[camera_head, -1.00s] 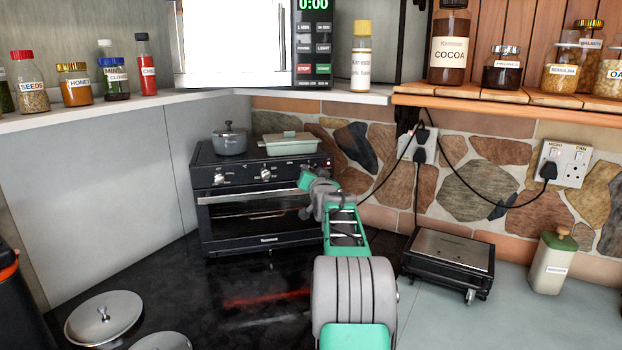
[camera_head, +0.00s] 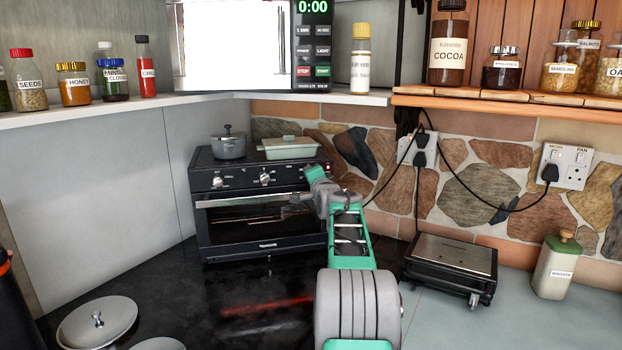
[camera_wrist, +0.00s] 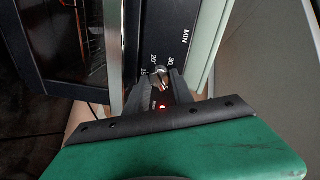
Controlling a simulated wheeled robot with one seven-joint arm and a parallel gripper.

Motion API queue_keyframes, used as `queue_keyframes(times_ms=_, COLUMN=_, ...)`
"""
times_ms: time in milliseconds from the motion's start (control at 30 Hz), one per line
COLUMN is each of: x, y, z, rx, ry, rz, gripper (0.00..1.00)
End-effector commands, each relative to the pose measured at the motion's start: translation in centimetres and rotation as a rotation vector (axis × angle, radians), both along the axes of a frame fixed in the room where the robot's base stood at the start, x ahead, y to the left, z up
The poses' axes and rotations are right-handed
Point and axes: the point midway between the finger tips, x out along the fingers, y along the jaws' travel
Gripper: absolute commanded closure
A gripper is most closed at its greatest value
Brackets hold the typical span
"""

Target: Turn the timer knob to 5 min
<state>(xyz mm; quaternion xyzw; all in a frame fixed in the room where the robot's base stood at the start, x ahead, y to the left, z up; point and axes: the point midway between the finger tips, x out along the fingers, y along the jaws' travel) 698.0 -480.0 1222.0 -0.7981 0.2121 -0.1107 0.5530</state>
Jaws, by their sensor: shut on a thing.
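The timer knob (camera_wrist: 157,73) shows in the wrist view as a small metallic knob on the black panel of the toaster oven (camera_head: 258,228). The numbers 15, 20 and 30 and the word MIN are printed beside it. My gripper (camera_wrist: 160,80) is shut on the knob, with one dark finger on each side of it. The fingers cover part of the dial, and I cannot read the exact setting. In the head view my arm's end is at the oven's right front and hides the timer knob.
A grey pot (camera_head: 228,146) and a pale green dish (camera_head: 290,149) stand on the oven. A red light (camera_wrist: 163,107) glows beside the knob. Lids (camera_head: 97,322) lie at front left.

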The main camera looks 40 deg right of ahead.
Motion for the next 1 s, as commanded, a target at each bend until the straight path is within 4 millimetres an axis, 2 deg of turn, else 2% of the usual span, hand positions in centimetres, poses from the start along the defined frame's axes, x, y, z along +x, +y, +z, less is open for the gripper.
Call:
queue_keyframes(times_ms=600, x=-0.05, y=-0.08, z=-0.05, rx=0.04, ry=-0.018, rz=-0.001, gripper=1.0)
queue_keyframes(times_ms=633, x=-0.05, y=-0.08, z=-0.05, rx=0.04, ry=-0.018, rz=-0.001, gripper=0.69)
queue_keyframes(times_ms=867, x=-0.01, y=-0.01, z=-0.04, rx=0.039, ry=-0.018, rz=0.0, gripper=0.5)
queue_keyframes(times_ms=1000, x=0.02, y=0.02, z=-0.02, rx=0.039, ry=-0.018, rz=0.0, gripper=0.5)
